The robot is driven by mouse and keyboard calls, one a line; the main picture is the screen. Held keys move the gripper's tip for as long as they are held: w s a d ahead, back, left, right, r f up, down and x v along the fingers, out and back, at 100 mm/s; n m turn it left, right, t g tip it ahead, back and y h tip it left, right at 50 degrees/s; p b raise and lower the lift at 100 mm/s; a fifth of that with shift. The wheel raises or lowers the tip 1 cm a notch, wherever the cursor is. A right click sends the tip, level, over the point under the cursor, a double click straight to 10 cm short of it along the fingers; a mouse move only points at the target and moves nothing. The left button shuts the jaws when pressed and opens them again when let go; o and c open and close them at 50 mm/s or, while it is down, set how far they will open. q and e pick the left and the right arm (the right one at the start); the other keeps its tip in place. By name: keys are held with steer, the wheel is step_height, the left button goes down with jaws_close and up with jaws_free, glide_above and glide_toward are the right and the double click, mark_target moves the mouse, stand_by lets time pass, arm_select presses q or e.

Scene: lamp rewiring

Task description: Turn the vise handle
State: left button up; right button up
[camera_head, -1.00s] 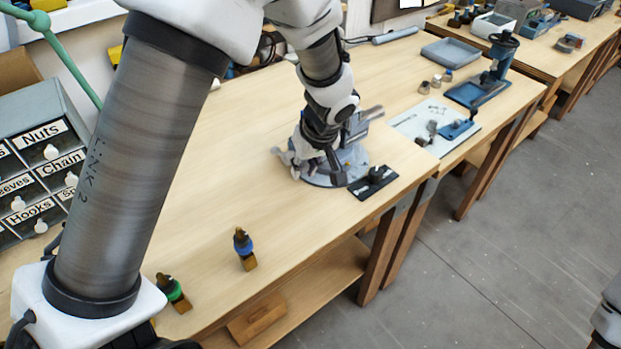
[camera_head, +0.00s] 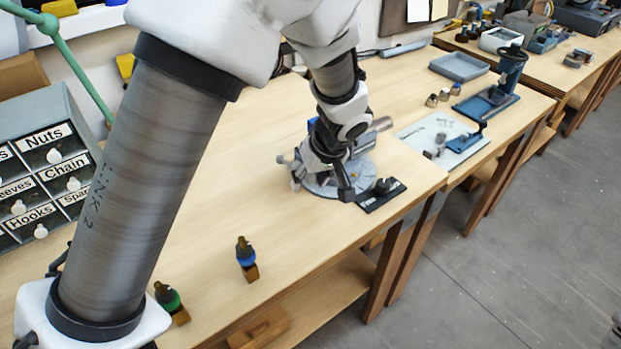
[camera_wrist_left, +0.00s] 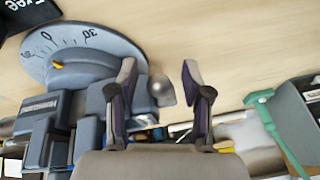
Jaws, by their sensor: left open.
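The vise stands near the front edge of the bench, and its round grey base (camera_head: 322,188) shows in the head view. My left arm and gripper (camera_head: 335,178) hide much of the vise. In the left wrist view the marked swivel base (camera_wrist_left: 105,42) is at upper left and the blue-grey vise body (camera_wrist_left: 45,135) at lower left. My left gripper (camera_wrist_left: 158,68) is open, its two fingers apart. A rounded grey knob (camera_wrist_left: 161,90), apparently the vise handle's end, shows between the fingers; I cannot tell whether either finger touches it. My right gripper is out of view.
A black plate (camera_head: 367,206) lies right of the vise. A white board (camera_head: 418,131) with small parts and a blue tray (camera_head: 460,66) are further right. A drawer cabinet (camera_head: 60,104) is left.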

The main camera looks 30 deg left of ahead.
arm_select(q)
steer(key=w+v, duration=0.1)
steer(key=v, duration=1.1)
steer(key=shift+s, duration=0.45)
